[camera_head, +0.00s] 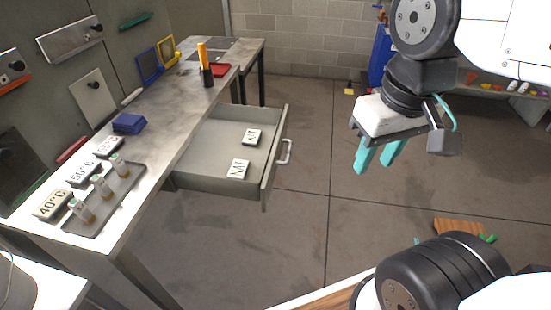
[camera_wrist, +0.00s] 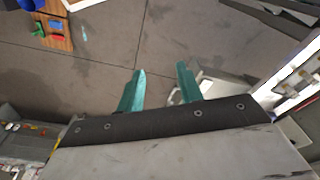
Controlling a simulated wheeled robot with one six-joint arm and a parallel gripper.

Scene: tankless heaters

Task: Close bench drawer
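The bench drawer (camera_head: 225,150) is pulled far out from under the grey metal bench (camera_head: 165,98). Its light handle (camera_head: 284,151) is on the front panel, which faces right. Two white labelled tags (camera_head: 238,169) lie inside the drawer. My gripper (camera_head: 373,168) is to the right of the handle, apart from it, with its teal fingers pointing down. The fingers are spread with nothing between them. They also show apart in the wrist view (camera_wrist: 160,80). A pale shape beside the right finger there may be the handle; I cannot tell.
On the bench are a tray (camera_head: 103,208) with small vials, temperature signs (camera_head: 84,173), a blue stack (camera_head: 129,123) and an orange-and-black tool (camera_head: 205,68). A wooden piece (camera_head: 458,227) lies at the lower right. The floor (camera_head: 310,225) right of the drawer is clear.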

